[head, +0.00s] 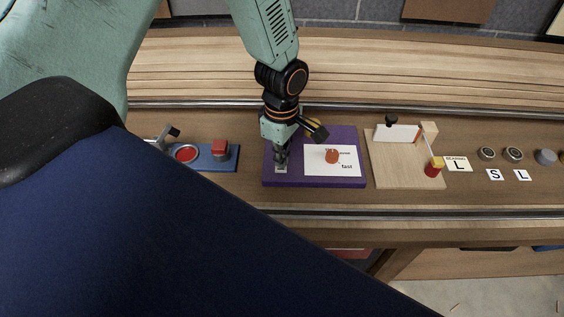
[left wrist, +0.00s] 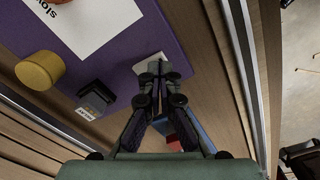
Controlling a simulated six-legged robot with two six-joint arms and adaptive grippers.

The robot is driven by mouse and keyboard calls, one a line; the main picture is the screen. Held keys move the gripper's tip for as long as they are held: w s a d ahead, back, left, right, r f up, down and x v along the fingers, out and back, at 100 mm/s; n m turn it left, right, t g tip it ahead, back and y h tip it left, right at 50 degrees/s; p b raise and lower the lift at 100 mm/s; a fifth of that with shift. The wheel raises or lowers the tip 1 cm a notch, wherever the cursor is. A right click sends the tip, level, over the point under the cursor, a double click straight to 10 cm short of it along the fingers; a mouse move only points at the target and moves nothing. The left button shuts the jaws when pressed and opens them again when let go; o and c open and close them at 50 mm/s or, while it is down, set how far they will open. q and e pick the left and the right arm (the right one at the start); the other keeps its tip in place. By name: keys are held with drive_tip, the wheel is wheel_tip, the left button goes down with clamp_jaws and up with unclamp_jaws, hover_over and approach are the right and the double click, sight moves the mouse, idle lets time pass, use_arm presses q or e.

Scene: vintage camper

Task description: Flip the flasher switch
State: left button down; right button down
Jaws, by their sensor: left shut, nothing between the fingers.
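A purple board (head: 315,181) lies on the wooden counter. It carries a white card (head: 347,168) with printed words and an orange knob (head: 332,156). A small pale plate (head: 281,170) sits at the board's left part; it also shows in the left wrist view (left wrist: 146,64). My left gripper (head: 281,162) points down at this plate, shut and empty, with its fingertips (left wrist: 158,72) over or against it. The fingers hide what is on the plate, so I cannot make out the switch or its position. My right gripper is not in view.
A yellow cylinder (left wrist: 40,70) and a black block (left wrist: 95,98) with a label stand near the purple board's edge. To the left is a blue board (head: 226,165) with a red block. To the right is a wooden board (head: 398,178) with a lever. Metal rails border the counter.

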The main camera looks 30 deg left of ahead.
use_arm(q)
drive_tip(key=shift+s+a+f, duration=0.1)
drive_tip(key=shift+a+f, duration=0.1)
drive_tip(key=shift+d+f, duration=0.15)
drive_tip(key=shift+d, duration=0.05)
drive_tip(key=shift+a+f+b, duration=0.15)
drive_tip(key=shift+f+b, duration=0.05)
drive_tip(key=shift+b, duration=0.1)
drive_tip(key=shift+f, duration=0.25)
idle(0.3)
drive_tip(key=shift+r+p, duration=0.35)
drive_tip(key=shift+r, duration=0.15)
wheel_tip(320, 180, up, 6)
drive_tip(key=p, duration=0.6)
drive_tip(key=shift+r, duration=0.1)
